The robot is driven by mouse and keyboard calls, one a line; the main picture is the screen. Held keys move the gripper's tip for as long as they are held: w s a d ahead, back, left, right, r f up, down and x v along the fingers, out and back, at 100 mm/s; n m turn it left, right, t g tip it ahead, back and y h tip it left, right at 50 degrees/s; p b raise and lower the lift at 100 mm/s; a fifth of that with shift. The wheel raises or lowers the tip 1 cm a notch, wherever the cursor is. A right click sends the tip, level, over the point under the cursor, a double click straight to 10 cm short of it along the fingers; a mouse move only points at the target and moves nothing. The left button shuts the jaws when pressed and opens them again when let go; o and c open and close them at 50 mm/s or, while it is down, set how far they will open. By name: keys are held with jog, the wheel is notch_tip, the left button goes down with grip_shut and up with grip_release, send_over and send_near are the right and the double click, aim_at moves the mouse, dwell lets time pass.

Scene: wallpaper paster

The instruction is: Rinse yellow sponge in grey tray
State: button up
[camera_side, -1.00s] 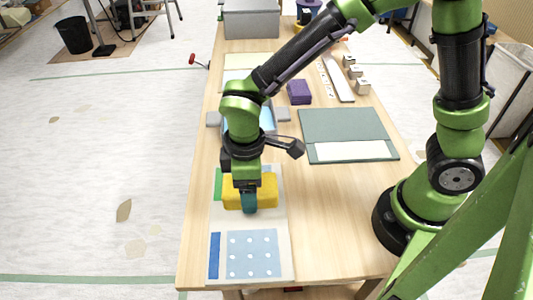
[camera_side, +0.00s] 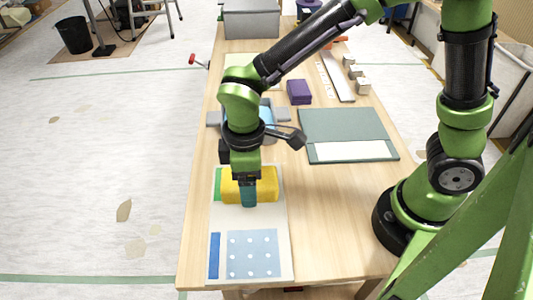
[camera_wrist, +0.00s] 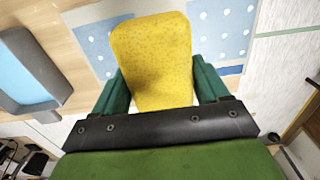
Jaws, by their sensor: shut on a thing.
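The yellow sponge (camera_side: 265,184) is a thick block between the two teal fingers of my gripper (camera_side: 248,194). My gripper is shut on it, and the sponge also fills the middle of the wrist view (camera_wrist: 155,55). It is over the patterned sheet; how far above the sheet is hard to tell. The grey tray (camera_side: 283,115) has a light blue inside and stands just behind my gripper, partly hidden by my arm. In the wrist view the tray (camera_wrist: 50,78) is at the left, apart from the sponge.
The white sheet (camera_side: 219,222) with blue dotted, blue and green patches lies at the table's front. A green-grey board (camera_side: 345,124) with a white strip lies to the right. A purple block (camera_side: 299,92) and a grey bin (camera_side: 250,20) are farther back. Bare table lies between sheet and my base.

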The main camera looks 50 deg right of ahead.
jog(key=shift+w+d, duration=0.15)
jog(key=shift+d, duration=0.1)
jog(key=shift+w+d+r+t+y, duration=0.25)
jog(key=shift+w+d+r+t, duration=0.9)
jog(key=shift+w+d, duration=3.8)
jog(key=shift+w+d+r+t+y, duration=0.4)
jog(key=shift+w+d+r, duration=1.25)
jog(key=shift+w+d, duration=3.3)
jog(key=shift+h, duration=0.25)
jog(key=shift+s+d+f, duration=0.1)
jog(key=shift+f, duration=1.95)
jog(key=shift+s+d+f, duration=0.1)
jog(key=shift+f, duration=1.95)
jog(key=shift+f, duration=0.3)
jog(key=shift+f, duration=1.15)
